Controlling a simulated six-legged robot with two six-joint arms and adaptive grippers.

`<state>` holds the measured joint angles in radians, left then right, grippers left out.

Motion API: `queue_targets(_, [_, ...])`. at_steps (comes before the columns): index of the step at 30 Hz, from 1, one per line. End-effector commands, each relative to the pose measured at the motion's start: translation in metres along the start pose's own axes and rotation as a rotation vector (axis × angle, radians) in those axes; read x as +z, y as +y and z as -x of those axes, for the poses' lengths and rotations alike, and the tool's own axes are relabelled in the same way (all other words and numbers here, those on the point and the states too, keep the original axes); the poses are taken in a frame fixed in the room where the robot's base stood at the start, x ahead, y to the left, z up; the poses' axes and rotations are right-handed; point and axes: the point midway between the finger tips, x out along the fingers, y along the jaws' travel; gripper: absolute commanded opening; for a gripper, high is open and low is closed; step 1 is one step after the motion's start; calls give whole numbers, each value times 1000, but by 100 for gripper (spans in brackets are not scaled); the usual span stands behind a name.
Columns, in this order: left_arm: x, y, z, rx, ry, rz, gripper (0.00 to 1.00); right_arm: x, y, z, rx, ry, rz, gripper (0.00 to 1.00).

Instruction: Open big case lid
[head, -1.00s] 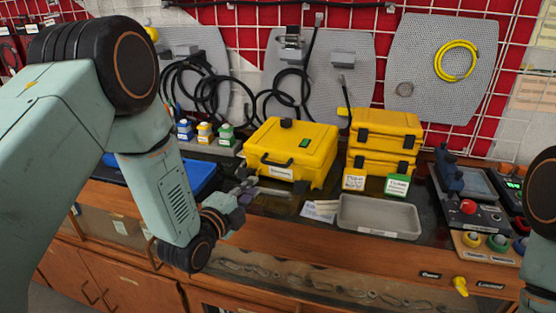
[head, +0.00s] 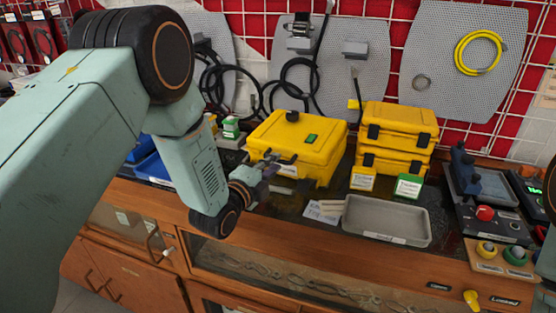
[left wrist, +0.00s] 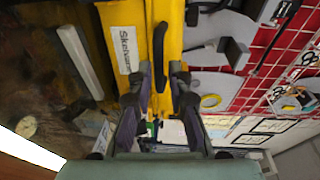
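The big yellow case (head: 298,138) stands on the bench with its lid down. My left gripper's fingers (left wrist: 161,72) are apart there, around the line of the handle. I cannot tell whether they touch it. My right gripper is out of view.
Two smaller yellow cases (head: 396,138) are stacked to the right of the big case. A grey tray (head: 386,222) lies in front of them. A device with a red button (head: 485,213) is farther right. Cables and perforated boards (head: 345,60) are behind.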

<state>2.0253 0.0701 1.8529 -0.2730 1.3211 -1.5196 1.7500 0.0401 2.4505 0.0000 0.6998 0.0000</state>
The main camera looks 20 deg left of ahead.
Motion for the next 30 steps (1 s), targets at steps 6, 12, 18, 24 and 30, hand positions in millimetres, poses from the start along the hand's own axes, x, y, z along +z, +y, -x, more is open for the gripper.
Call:
queue_targets(6, [-1,0,-24,0,1,0,18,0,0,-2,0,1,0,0])
queue_targets(12, [-1,0,-31,-1,0,0,18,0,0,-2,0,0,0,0])
queue_targets(18, [0,0,-32,0,0,1,18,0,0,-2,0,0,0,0])
queue_targets(24, [0,0,-32,1,0,1,0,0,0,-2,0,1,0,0])
queue_targets(30, [-1,0,-31,1,1,1,0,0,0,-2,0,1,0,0])
